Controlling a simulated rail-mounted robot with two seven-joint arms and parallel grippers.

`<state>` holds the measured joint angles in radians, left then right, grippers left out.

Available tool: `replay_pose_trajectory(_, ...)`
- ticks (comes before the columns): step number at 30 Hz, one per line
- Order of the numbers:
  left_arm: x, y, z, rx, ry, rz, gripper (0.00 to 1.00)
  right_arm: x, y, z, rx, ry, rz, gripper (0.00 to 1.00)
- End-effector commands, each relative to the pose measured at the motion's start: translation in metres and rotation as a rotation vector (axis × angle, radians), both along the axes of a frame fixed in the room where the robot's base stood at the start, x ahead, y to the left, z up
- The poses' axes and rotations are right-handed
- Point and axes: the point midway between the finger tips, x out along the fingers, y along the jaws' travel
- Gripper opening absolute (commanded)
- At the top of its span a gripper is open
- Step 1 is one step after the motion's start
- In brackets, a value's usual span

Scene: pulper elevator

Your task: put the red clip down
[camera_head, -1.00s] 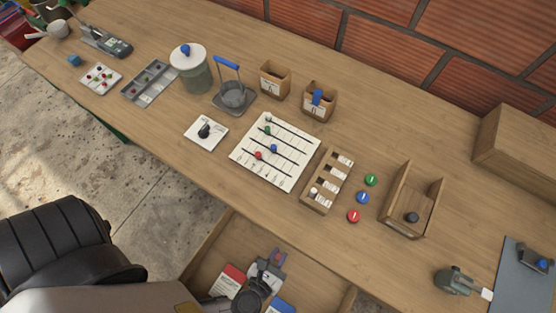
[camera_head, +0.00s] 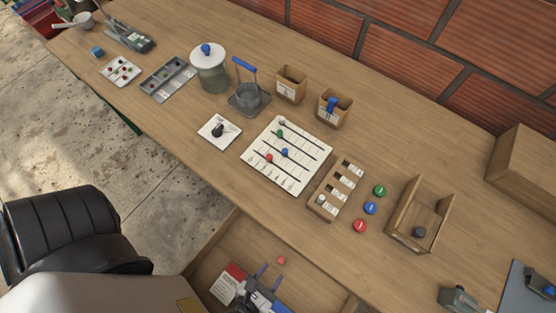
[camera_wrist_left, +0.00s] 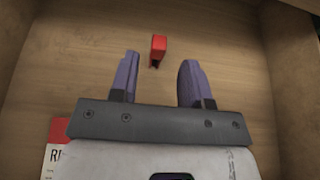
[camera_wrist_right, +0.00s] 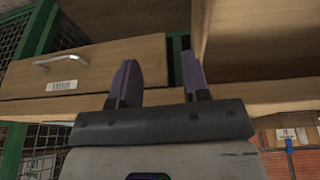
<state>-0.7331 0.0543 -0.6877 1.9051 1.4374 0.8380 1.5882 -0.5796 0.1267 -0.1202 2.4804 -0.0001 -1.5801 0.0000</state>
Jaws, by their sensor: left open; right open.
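The red clip (camera_wrist_left: 157,49) lies on the wooden floor of the open drawer, just beyond the fingertips of my left gripper (camera_wrist_left: 158,75) and between their lines. It also shows as a small red block in the head view (camera_head: 282,260). My left gripper (camera_head: 274,273) is open and empty inside the drawer (camera_head: 225,254), apart from the clip. My right gripper (camera_wrist_right: 158,75) is open and empty in the right wrist view, facing a closed drawer front and the underside of wooden boards. It is not seen in the head view.
A red-edged card (camera_head: 229,281) lies in the drawer beside my left gripper. On the table above stand a board with sliding beads (camera_head: 300,165), a slotted wooden holder (camera_head: 325,188), coloured discs (camera_head: 370,208) and an open wooden box (camera_head: 405,222). Drawer walls are close around the left gripper.

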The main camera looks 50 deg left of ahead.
Motion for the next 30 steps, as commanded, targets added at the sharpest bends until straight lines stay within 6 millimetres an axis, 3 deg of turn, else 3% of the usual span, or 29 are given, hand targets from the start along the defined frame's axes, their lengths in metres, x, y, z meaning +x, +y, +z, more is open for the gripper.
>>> replay_pose_trajectory(6,-0.034,-0.006,0.014,0.001,0.003,-0.002,0.43,0.0,0.0,0.003,0.001,0.0,0.0,0.43)
replay_pose_trajectory(12,-0.052,-0.01,0.022,0.001,0.0,0.0,0.43,0.0,0.001,0.004,0.004,0.001,-0.003,0.43)
replay_pose_trajectory(26,-0.058,-0.011,0.025,0.0,0.0,0.0,0.43,0.0,0.003,0.004,0.011,0.001,-0.007,0.43)
replay_pose_trajectory(30,-0.051,-0.012,0.038,0.021,-0.018,-0.031,0.43,0.0,0.003,0.014,0.01,0.003,-0.007,0.43)
